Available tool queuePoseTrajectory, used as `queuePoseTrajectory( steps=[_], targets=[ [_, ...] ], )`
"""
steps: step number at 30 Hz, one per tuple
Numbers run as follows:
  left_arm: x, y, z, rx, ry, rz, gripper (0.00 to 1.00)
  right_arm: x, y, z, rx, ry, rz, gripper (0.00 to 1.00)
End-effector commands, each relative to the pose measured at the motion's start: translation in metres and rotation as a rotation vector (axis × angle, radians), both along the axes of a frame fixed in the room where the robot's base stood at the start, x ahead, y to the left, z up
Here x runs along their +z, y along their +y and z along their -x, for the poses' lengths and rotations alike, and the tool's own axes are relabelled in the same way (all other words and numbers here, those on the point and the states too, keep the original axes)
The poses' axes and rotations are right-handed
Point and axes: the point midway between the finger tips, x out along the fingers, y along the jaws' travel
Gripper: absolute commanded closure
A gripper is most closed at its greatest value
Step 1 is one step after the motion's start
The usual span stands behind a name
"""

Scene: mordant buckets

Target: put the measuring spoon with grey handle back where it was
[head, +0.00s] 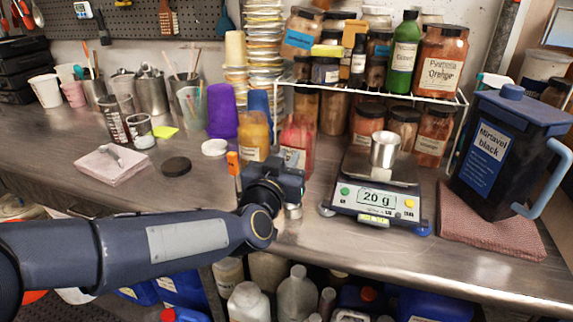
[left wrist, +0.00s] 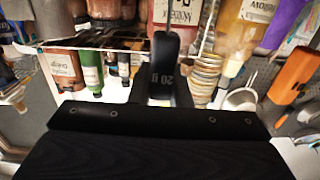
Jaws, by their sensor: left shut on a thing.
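My left gripper (head: 276,182) is over the front part of the bench, left of the scale, and is shut on the measuring spoon. In the left wrist view the spoon's dark grey handle (left wrist: 166,62) stands between the fingers, with "20" and further lettering on it. In the head view a small metal part (head: 293,211), apparently the spoon's bowl, shows just below the gripper; the gripper hides most of the spoon. My right gripper is not in view.
The scale (head: 376,208) reads 20 g and carries a metal cup (head: 385,149). Jars (head: 255,137) stand close behind the gripper. A pink folded cloth (head: 112,168) with a grey item lies at left. A black jug (head: 505,150) stands at right. Bench space is free at front left.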

Motion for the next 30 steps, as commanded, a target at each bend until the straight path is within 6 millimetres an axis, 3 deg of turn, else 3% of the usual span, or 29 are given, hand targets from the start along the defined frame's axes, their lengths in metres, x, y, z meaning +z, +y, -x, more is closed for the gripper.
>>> queuePoseTrajectory(
  steps=[10, 11, 16, 26, 30],
  targets=[
    [-0.004, 0.000, 0.000, 0.000, -0.002, 0.001, 1.00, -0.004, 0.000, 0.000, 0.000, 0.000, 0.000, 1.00],
    [-0.004, 0.000, 0.000, 0.001, -0.002, 0.001, 0.82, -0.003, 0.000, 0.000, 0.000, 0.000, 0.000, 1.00],
    [-0.003, 0.000, 0.000, 0.001, -0.002, 0.001, 0.62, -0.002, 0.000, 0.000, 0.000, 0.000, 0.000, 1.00],
    [0.003, 0.000, 0.000, 0.001, -0.002, 0.002, 0.62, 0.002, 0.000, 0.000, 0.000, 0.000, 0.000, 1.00],
    [0.002, 0.006, 0.018, 0.000, -0.002, 0.004, 0.62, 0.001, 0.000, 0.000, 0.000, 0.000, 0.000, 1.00]
  ],
)
